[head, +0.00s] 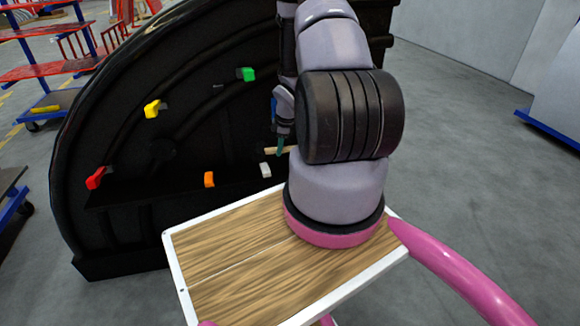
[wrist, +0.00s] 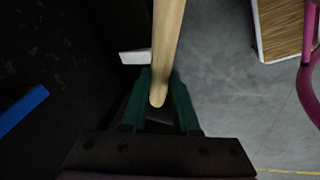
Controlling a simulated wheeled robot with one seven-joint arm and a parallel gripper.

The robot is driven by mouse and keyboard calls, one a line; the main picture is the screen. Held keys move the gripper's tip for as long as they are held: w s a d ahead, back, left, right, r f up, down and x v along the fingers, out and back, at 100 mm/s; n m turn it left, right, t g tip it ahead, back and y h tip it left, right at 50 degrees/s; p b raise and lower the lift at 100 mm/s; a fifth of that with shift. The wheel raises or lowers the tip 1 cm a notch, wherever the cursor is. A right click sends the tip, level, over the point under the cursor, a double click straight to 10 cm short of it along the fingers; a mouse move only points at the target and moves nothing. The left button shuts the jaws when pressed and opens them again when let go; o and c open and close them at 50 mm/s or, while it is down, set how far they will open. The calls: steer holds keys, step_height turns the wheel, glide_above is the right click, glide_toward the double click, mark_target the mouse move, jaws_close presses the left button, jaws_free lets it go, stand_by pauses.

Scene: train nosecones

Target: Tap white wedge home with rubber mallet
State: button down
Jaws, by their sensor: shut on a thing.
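The white wedge (head: 265,169) sits at the lower right of the black nosecone mould (head: 130,200) in the head view. It also shows in the wrist view (wrist: 133,57), just left of the mallet handle. My gripper (wrist: 162,78) has green fingers shut on the mallet's wooden handle (wrist: 168,38). In the head view my gripper (head: 281,145) is beside the mould, a little above and right of the white wedge, with a short piece of the handle (head: 275,151) showing. The mallet's head is out of the wrist view and hidden in the head view.
Other wedges on the mould are red (head: 96,178), yellow (head: 153,109), green (head: 246,74) and orange (head: 209,180). A blue piece (wrist: 22,108) shows in the wrist view. Red shelving (head: 40,73) stands at the back left. Grey floor (head: 470,150) at the right is clear.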

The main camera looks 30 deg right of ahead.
steer(key=s+d+f+n, duration=0.1)
steer(key=s+f+n, duration=0.3)
steer(key=s+f, duration=0.1)
steer(key=shift+s+d+f+g, duration=0.15)
steer(key=shift+d+f+g, duration=0.15)
steer(key=shift+f, duration=0.05)
steer(key=shift+r, duration=0.1)
steer(key=w+d+f, duration=0.1)
steer(key=w+f, duration=0.2)
steer(key=f, duration=0.4)
steer(key=shift+w, duration=0.15)
steer(key=shift+w, duration=0.1)
stand_by(0.5)
